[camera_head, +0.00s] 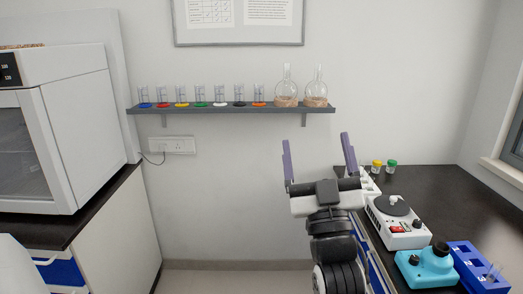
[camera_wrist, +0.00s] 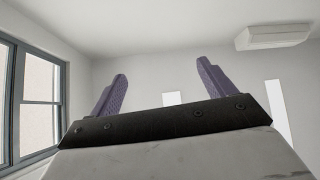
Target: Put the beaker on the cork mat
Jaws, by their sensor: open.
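Several small clear beakers (camera_head: 200,95) stand in a row on the grey wall shelf (camera_head: 230,109), each with a different coloured base. Which one the task means cannot be told. A separate cork mat cannot be made out; brown, cork-like rings (camera_head: 287,102) sit under two round flasks at the shelf's right. My gripper (camera_head: 316,140) is open and empty, fingers pointing up, below and in front of the shelf's right end. In the wrist view, my gripper (camera_wrist: 161,70) has nothing between its purple fingers, with only wall and ceiling beyond.
A dark bench (camera_head: 440,190) at right holds a white hotplate-like device (camera_head: 397,222), a light-blue device (camera_head: 427,268), a blue rack (camera_head: 478,266) and two small jars (camera_head: 384,166). A white cabinet-like machine (camera_head: 75,145) stands on the left bench.

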